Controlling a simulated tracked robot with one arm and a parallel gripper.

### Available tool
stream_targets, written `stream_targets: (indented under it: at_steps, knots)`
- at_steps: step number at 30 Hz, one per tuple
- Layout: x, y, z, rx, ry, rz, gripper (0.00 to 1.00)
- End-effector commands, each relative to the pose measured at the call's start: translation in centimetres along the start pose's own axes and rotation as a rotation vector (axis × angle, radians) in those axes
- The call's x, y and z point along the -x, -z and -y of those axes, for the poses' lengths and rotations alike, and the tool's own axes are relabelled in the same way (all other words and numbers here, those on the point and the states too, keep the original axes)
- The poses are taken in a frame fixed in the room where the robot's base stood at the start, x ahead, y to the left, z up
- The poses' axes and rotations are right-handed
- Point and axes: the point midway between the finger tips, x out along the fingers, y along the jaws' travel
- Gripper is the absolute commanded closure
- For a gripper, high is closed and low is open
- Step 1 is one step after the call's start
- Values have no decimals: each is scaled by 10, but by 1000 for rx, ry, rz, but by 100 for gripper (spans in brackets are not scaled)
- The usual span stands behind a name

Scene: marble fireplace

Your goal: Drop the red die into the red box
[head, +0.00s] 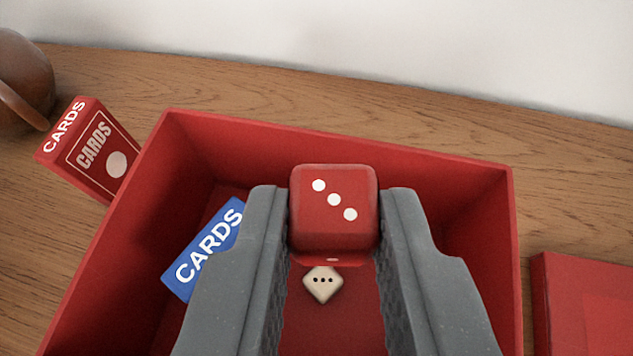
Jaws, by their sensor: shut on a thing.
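My gripper (334,215) is shut on the red die (334,208), which shows three white pips on its upper face. The die is held between the two grey fingers, over the open red box (140,240) in the head view. Inside the box lie a blue card pack (207,245) at the left and a cream die (323,284) with black pips, seen between the fingers. The fingers hide part of the box floor and part of the blue pack.
A red card pack (92,148) touches or stands close to the box's left outer side. A brown rounded object (22,85) is at the far left edge. Another red object (585,305) lies right of the box. The wooden surface (420,120) behind the box is clear up to a pale wall.

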Motion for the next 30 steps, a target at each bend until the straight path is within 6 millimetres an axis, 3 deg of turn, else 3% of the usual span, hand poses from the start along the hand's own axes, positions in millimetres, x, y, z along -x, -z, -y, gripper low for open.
stream_targets:
  at_steps: [15,26,27,29,30]
  knots:
    - [-25,-44,-2,-2,-2,3,100]
    - [-27,-49,-1,-1,-1,0,100]
    - [-27,-49,-1,-1,-1,0,74]
    - [-27,-49,-1,-1,-1,0,57]
    - [-27,-49,-1,-1,-1,0,54]
